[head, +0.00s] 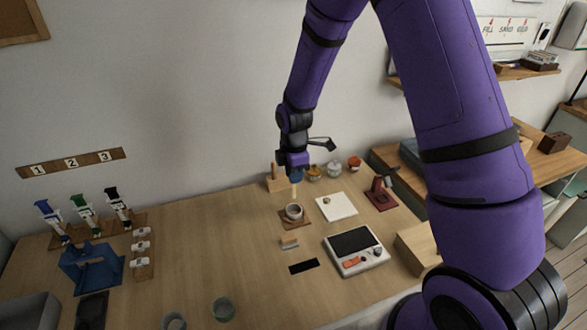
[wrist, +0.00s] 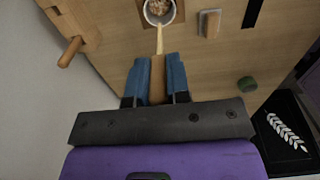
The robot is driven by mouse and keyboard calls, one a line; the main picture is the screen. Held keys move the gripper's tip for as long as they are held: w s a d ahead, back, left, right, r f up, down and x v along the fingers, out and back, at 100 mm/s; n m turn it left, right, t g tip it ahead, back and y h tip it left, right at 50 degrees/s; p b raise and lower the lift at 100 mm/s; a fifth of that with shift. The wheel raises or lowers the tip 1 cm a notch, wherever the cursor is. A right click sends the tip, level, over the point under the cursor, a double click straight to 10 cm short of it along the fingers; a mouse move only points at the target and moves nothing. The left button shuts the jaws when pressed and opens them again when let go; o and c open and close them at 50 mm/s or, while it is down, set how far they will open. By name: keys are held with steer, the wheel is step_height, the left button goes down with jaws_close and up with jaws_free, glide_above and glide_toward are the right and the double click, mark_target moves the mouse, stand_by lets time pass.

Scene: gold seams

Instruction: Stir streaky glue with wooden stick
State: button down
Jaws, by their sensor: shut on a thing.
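A pale cup (head: 294,212) stands on a small wooden coaster (head: 303,223) near the back of the bench. In the wrist view the cup (wrist: 147,14) is cut by the top edge, and its contents (wrist: 160,7) look mottled brown and white. My gripper (head: 295,178) is above the cup, pointing down. Its blue fingers are shut on the wooden stick (wrist: 158,80). The stick's thin end (wrist: 160,38) points toward the cup and overlaps its near rim. I cannot tell whether the tip touches the contents.
Small jars (head: 334,169) and a white pad (head: 336,207) are to the right. A scale (head: 356,249) and a small block (head: 289,243) lie in front.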

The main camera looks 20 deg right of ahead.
mark_target(294, 192)
steer(key=shift+f, duration=3.65)
steer(key=shift+w, duration=0.15)
